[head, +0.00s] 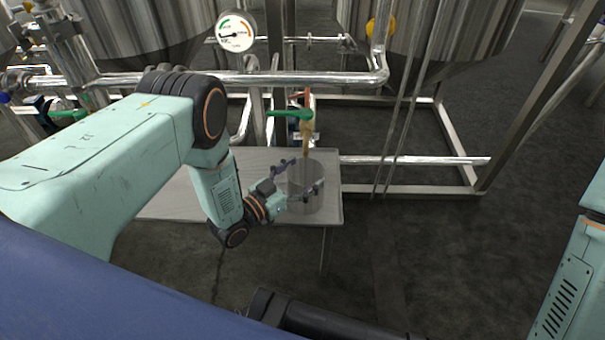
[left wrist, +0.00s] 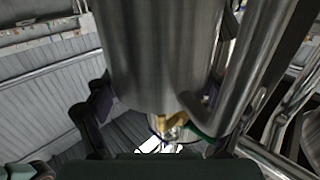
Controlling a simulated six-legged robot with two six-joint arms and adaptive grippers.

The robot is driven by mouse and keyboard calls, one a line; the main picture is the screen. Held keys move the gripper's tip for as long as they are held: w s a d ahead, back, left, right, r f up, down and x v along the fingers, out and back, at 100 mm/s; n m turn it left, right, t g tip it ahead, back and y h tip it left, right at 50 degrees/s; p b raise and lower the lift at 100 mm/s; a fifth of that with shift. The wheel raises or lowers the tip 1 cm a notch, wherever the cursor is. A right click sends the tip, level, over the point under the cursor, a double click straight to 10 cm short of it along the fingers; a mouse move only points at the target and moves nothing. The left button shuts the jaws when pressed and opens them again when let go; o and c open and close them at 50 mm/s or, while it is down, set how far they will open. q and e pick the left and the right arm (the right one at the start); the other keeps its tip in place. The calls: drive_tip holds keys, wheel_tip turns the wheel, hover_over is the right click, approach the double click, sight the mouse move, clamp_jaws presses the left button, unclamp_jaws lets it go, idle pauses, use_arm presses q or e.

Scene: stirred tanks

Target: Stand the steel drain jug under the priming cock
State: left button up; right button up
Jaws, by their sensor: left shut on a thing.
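The steel drain jug (head: 312,202) is a plain grey cylinder, upright over the right part of a low steel table (head: 175,205). My left gripper (head: 306,178) is shut on it, one finger on each side. In the left wrist view the jug (left wrist: 160,60) fills the upper middle between the fingers. The brass priming cock (head: 307,138) hangs from the pipework, its lower end just above the jug's mouth in the head view. The brass also shows in the left wrist view (left wrist: 172,122). I cannot tell whether the jug's base touches the table.
A green valve handle (head: 290,113) sits beside the cock. A steel pipe (head: 290,78) crosses behind, with a gauge (head: 236,32) above it. Large steel tanks (head: 440,35) stand at the back. The dark floor (head: 420,250) to the right of the table is clear.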

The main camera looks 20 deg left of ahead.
use_arm(q)
drive_tip(key=o, duration=1.5)
drive_tip(key=shift+f, duration=0.1)
drive_tip(key=shift+s+a+r+p, duration=0.15)
drive_tip(key=shift+s+r+p, duration=0.05)
drive_tip(key=shift+p, duration=0.1)
drive_tip(key=shift+p+v, duration=1.75)
drive_tip(key=shift+v, duration=4)
